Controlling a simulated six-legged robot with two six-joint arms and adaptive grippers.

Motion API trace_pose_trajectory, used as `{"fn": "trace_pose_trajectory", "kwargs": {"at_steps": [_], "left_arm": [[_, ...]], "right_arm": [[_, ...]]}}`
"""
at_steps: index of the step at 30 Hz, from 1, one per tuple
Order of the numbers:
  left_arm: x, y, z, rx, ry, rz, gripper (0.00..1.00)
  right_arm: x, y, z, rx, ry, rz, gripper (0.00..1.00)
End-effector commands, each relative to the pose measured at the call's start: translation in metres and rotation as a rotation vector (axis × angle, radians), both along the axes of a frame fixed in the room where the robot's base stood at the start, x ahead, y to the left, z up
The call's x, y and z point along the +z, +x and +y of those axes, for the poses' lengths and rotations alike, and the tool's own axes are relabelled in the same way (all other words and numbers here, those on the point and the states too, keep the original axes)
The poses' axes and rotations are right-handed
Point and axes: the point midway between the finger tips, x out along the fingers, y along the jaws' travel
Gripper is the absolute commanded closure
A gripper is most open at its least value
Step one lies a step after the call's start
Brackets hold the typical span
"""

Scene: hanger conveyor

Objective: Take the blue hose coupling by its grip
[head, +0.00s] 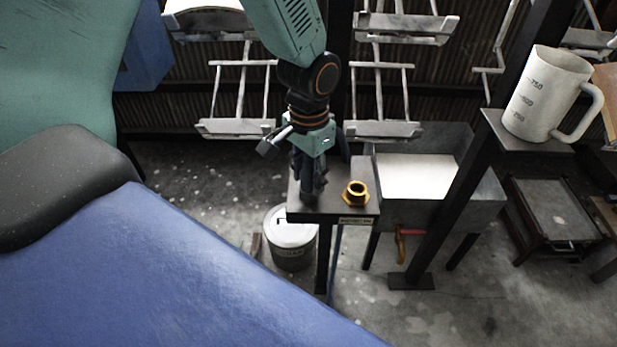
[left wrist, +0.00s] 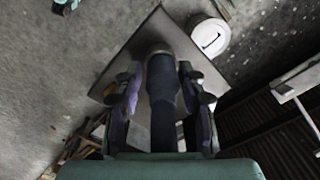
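The blue hose coupling (left wrist: 163,105) shows in the left wrist view as a dark blue cylinder with a greyish rounded end. It is over the small dark stand top (left wrist: 112,72). My left gripper (left wrist: 161,82) is open, with one finger on each side of the coupling and a narrow gap beside it. In the head view, my left gripper (head: 310,188) points down over the left part of the stand top (head: 330,207). There the coupling is mostly hidden by the dark gripper and is hard to tell apart from it. My right gripper is in neither view.
A brass fitting (head: 356,193) stands close to the right of my left gripper. A lidded round bin (head: 291,245) is on the floor below. A grey trough (head: 484,203) and a slanted dark post (head: 455,205) are to the right. A white jug (head: 545,95) stands further right. Hangers (head: 235,128) hang behind.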

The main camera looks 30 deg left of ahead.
Motion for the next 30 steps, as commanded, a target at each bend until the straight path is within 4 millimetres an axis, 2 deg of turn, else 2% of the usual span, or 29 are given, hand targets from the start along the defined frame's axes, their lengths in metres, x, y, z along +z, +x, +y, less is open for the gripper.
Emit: {"fn": "trace_pose_trajectory", "kwargs": {"at_steps": [1,12,20,23,30], "left_arm": [[0.000,0.000,0.000,0.000,0.000,0.000,0.67],[0.000,0.000,0.000,0.000,0.000,0.000,0.97],[0.004,0.000,0.000,0.000,0.000,0.000,0.97],[0.018,0.001,0.000,0.000,0.000,-0.004,0.97],[0.066,0.001,0.000,0.001,0.000,-0.004,0.97]], "right_arm": [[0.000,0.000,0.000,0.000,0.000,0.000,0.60],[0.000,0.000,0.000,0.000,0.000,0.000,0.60],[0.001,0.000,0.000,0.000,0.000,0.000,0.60],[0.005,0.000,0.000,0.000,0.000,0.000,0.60],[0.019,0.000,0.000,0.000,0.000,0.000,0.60]]}}
